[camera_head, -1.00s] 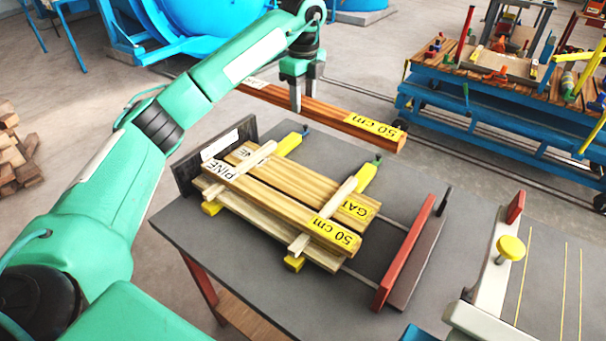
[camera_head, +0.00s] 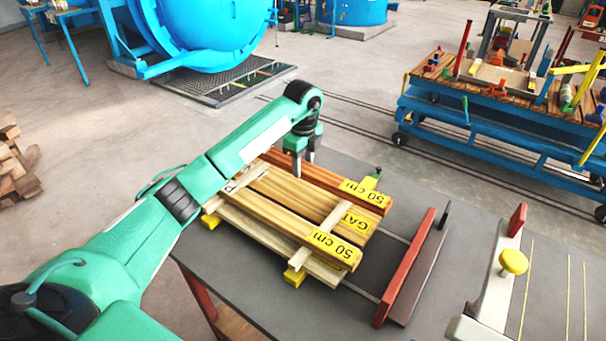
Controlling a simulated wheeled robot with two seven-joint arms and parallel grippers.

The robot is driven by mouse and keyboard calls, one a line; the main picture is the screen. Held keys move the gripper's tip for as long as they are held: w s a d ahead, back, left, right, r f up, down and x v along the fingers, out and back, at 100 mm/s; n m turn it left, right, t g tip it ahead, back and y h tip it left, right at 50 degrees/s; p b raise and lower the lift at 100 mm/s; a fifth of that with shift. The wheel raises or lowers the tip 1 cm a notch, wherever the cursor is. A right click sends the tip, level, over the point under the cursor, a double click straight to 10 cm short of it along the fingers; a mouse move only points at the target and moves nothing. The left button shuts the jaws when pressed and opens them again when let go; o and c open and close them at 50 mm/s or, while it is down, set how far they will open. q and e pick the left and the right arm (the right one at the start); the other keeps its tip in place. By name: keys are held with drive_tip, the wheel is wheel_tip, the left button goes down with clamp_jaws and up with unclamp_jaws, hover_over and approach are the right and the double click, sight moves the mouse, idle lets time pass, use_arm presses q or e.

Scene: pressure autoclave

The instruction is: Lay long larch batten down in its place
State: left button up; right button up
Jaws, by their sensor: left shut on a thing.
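The long larch batten (camera_head: 325,178) is reddish brown with a yellow "50 cm" label at its right end. It lies along the far side of the batten stack, beside the GA-labelled batten (camera_head: 296,197). My left gripper (camera_head: 302,166) is shut on it near its middle, from above. The larch batten appears to be at the level of the upper layer, over the far ends of the pale cross sticks (camera_head: 333,219); whether it touches them I cannot tell. A "50 cm" batten (camera_head: 285,222) lies at the near side. My right gripper is not in view.
The stack stands on a grey table (camera_head: 255,290). A red stop bar (camera_head: 404,268) is to its right, and a white fixture with a yellow knob (camera_head: 513,261) is further right. A blue cart (camera_head: 470,125) and a blue autoclave (camera_head: 210,40) stand beyond on the floor.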

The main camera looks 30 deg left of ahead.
sight(303, 166)
use_arm(q)
wheel_tip(303, 166, down, 3)
drive_tip(key=shift+f, duration=0.55)
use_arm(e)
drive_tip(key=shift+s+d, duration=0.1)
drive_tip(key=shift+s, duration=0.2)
use_arm(q)
drive_tip(key=shift+f, duration=0.1)
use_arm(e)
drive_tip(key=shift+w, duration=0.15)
use_arm(q)
drive_tip(key=shift+f, duration=0.5)
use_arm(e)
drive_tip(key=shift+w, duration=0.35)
use_arm(q)
drive_tip(key=o, duration=1.2)
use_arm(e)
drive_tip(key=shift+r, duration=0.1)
use_arm(q)
drive_tip(key=shift+r, duration=0.1)
